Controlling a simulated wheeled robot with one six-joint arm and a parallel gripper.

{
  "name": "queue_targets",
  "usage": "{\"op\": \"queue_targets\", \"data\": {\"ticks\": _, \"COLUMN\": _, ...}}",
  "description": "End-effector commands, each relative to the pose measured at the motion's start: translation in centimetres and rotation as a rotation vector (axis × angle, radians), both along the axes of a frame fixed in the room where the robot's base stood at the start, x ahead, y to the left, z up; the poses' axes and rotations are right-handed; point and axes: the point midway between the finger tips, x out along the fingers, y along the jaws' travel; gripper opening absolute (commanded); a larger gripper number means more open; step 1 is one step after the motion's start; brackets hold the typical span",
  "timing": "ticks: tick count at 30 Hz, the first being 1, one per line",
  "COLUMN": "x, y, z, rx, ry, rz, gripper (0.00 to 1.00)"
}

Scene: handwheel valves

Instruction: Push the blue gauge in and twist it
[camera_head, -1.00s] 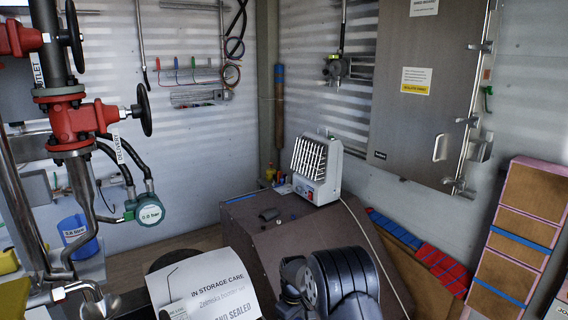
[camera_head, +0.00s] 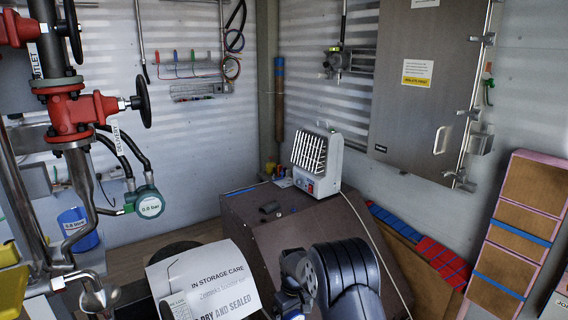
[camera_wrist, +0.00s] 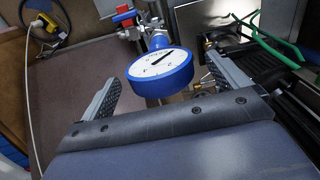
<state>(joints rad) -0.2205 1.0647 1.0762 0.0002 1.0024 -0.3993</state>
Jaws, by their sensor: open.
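The blue gauge (camera_wrist: 160,72) shows in the wrist view with a thick blue rim, a white dial and a dark needle. It sits on a metal fitting behind it. My gripper (camera_wrist: 162,70) is open, with one grey ridged finger to the left of the gauge and one to the right. Gaps show between the gauge and both fingers in the picture; I cannot tell the depth between them. In the head view my arm shows at the bottom, but the fingers and this gauge cannot be made out there.
In the head view, red valves with a black handwheel (camera_head: 142,104), a teal gauge (camera_head: 150,204) and a blue labelled container (camera_head: 76,230) stand at left.

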Motion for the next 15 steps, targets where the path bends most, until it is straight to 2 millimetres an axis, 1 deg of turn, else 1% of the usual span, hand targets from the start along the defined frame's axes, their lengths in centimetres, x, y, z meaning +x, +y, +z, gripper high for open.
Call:
{"op": "queue_targets", "data": {"ticks": 5, "x": 0.0, "y": 0.0, "z": 0.0, "rx": 0.0, "ry": 0.0, "rz": 0.001, "gripper": 0.95}}
{"op": "queue_targets", "data": {"ticks": 8, "x": 0.0, "y": 0.0, "z": 0.4, "rx": 0.0, "ry": -0.001, "rz": 0.001, "gripper": 0.95}}
{"op": "queue_targets", "data": {"ticks": 11, "x": 0.1, "y": 0.0, "z": 1.6, "rx": 0.0, "ry": -0.004, "rz": 0.001, "gripper": 0.95}}
{"op": "queue_targets", "data": {"ticks": 15, "x": 0.1, "y": 0.0, "z": 4.4, "rx": 0.001, "ry": -0.005, "rz": 0.001, "gripper": 0.95}}
